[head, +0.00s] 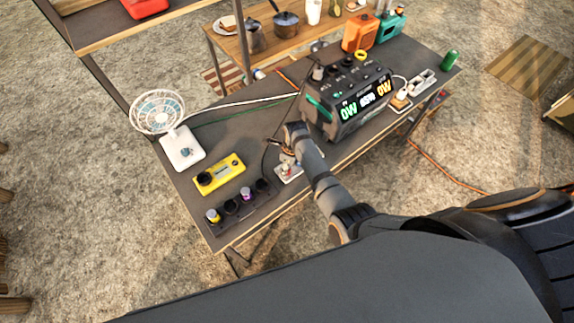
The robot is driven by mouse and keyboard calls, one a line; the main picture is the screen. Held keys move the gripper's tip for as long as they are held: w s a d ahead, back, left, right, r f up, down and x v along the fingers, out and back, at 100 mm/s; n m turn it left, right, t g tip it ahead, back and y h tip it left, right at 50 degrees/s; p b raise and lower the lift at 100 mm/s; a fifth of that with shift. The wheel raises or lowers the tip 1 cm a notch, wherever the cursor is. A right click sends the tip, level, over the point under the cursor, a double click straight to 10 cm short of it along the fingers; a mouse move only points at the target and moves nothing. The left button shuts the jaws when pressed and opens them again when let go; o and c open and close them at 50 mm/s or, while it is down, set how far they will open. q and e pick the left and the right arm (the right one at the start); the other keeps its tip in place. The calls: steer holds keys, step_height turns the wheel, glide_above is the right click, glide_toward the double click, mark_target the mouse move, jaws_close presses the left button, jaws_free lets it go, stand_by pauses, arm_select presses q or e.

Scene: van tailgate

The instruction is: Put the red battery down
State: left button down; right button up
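I cannot make out a red battery for certain. My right arm reaches from the lower right over the near side of the dark table (232,118). Its gripper (280,150) points down beside the power station, above a small pale plate (288,172) with small parts on it. The fingers are tiny and partly hidden by the wrist, so I cannot tell whether they hold anything. My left gripper is out of view.
A power station (345,112) with lit displays stands right of the gripper. A yellow device (219,174), a white fan (158,112) and cables lie to the left. Orange (358,32) and teal (391,25) containers and a green can (449,60) stand farther back.

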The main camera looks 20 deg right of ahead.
steer(key=shift+r, duration=0.25)
step_height(320, 180, up, 12)
steer(key=d, duration=0.1)
steer(key=shift+s+f, duration=0.15)
steer(key=shift+s, duration=0.25)
